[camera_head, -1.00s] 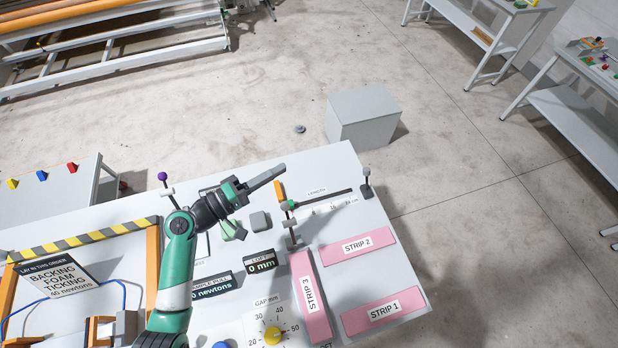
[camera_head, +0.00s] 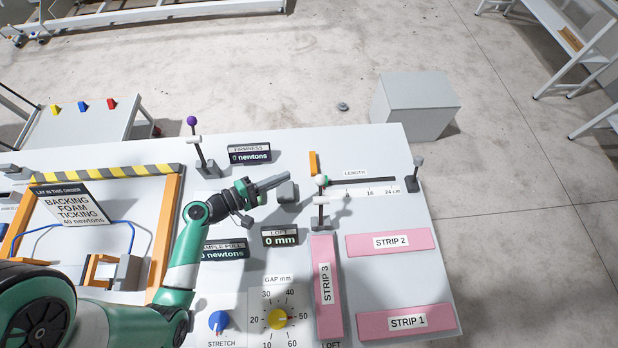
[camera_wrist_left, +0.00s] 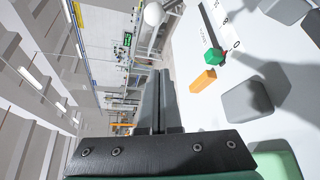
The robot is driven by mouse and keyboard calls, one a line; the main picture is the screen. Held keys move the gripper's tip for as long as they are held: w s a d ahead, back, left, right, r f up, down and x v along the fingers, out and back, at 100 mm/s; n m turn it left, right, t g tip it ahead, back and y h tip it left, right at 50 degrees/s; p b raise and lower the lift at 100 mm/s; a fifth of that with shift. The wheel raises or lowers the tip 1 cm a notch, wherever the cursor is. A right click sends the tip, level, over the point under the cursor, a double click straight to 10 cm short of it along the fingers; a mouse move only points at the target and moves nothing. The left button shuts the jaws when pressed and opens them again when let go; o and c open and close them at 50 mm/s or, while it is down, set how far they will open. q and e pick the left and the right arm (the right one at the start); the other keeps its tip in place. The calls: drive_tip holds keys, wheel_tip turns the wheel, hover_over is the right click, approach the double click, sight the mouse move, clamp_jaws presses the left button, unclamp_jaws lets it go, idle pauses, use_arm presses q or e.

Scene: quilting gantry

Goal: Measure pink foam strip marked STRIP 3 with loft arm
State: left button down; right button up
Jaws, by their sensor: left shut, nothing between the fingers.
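The pink foam strip marked STRIP 3 (camera_head: 325,322) lies lengthwise on the white table, with its far end at the foot of a small grey post with a pale crossbar (camera_head: 320,202), which seems to be the loft arm. The LOFT display (camera_head: 280,237) reads 0 mm. My left gripper (camera_head: 288,175) is shut and empty, above the table beside a grey block (camera_head: 288,193), left of the post and clear of the strip. In the left wrist view its fingers (camera_wrist_left: 158,75) are together, with the grey block (camera_wrist_left: 247,103) to their right. My right gripper is not in view.
Pink STRIP 2 (camera_head: 390,242) and STRIP 1 (camera_head: 406,322) lie to the right. The LENGTH scale (camera_head: 362,182) with a green piece and an orange block (camera_head: 313,163) are behind the post. The GAP dial (camera_head: 278,318) and a purple-knobbed lever (camera_head: 192,121) stand left.

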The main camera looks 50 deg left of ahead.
sight(320, 202)
use_arm(q)
drive_tip(key=x, duration=0.8)
drive_tip(key=d, duration=0.1)
drive_tip(key=s+d+r+p, duration=0.1)
drive_tip(key=d, duration=0.1)
drive_tip(key=shift+s+d+r+p, duration=0.15)
drive_tip(key=shift+d+r+p, duration=0.1)
drive_tip(key=shift+r+p, duration=0.05)
drive_tip(key=shift+d, duration=0.1)
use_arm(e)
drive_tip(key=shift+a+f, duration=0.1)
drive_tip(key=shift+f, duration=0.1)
